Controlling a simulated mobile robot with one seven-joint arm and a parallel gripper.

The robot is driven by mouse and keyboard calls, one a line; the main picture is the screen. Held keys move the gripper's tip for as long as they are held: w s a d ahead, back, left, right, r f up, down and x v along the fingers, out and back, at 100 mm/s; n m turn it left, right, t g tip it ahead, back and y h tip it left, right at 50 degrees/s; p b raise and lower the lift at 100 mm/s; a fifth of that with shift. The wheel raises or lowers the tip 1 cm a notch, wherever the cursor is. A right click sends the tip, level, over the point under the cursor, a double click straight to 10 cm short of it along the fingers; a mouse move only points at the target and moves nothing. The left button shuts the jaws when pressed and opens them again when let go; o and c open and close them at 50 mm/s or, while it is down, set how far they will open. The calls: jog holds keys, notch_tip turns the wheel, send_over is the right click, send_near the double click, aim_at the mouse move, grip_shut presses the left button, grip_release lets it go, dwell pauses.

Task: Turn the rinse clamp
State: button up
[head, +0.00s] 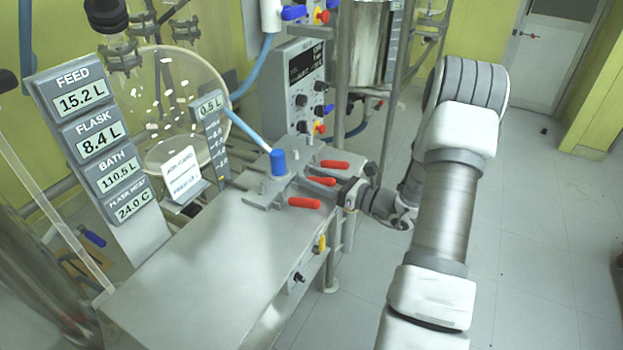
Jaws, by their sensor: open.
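Three red-handled clamps sit at the back right end of the grey metal bench: a far red handle (335,164), a middle red handle (321,181) and a near red handle (304,203). I see no readable label telling which one is the rinse clamp. A blue cylinder (278,161) with a blue hose stands beside them on the left. My gripper (347,192) is small and dark in the head view, just right of the middle and near handles. It is open and appears empty. Whether its fingertips touch a handle cannot be told.
The grey bench top (205,250) is clear toward the front. A display panel (92,145) and a large glass vessel (170,100) stand at left. A control box (303,85) and steel posts rise behind the clamps. Open tiled floor (545,220) lies at right.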

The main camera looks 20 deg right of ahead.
jog(key=shift+w+a, duration=0.25)
jog(key=shift+w, duration=0.1)
jog(key=shift+c, duration=0.2)
grip_shut()
jog(key=shift+d, duration=0.15)
dwell(0.9)
